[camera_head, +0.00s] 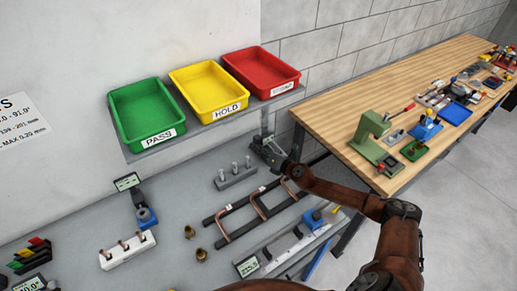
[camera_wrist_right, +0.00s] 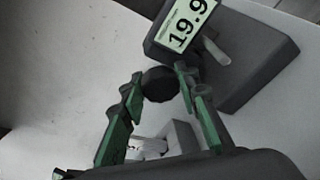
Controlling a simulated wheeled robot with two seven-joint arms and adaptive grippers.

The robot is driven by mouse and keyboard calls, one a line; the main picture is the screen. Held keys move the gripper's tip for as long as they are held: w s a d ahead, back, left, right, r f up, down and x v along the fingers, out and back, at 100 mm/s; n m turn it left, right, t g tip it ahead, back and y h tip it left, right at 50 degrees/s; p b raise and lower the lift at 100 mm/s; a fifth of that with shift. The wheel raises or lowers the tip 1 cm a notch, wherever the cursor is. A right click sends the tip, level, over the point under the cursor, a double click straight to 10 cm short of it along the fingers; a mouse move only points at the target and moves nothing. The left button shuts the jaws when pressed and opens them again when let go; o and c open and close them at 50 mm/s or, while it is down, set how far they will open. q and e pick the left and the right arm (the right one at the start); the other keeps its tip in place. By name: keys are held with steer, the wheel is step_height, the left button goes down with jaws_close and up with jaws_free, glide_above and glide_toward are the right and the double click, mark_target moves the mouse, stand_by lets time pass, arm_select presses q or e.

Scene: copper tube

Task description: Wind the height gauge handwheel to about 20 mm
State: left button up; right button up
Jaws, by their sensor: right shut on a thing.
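The height gauge (camera_head: 266,124) stands at the back of the grey bench, below the red tray, and is partly hidden by my right gripper. Its display (camera_wrist_right: 182,25) in the right wrist view shows 19.9, running up to the top edge of the picture. The dark round handwheel (camera_wrist_right: 160,84) sits between the two fingers of my right gripper (camera_wrist_right: 159,76), which is shut on it. In the head view my right gripper (camera_head: 270,150) is small and its fingers hide the handwheel. My left gripper is not in view.
Green (camera_head: 146,108), yellow (camera_head: 208,88) and red (camera_head: 261,68) trays sit on a wall shelf. A block with several pins (camera_head: 235,178) and a rack of copper tubes (camera_head: 256,208) lie near my right arm. A wooden bench (camera_head: 385,75) with tools stands at right.

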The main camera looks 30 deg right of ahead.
steer(key=shift+f, duration=0.15)
steer(key=o, duration=0.9)
steer(key=shift+d, duration=0.1)
steer(key=shift+c, duration=0.2)
steer(key=v, duration=1.2)
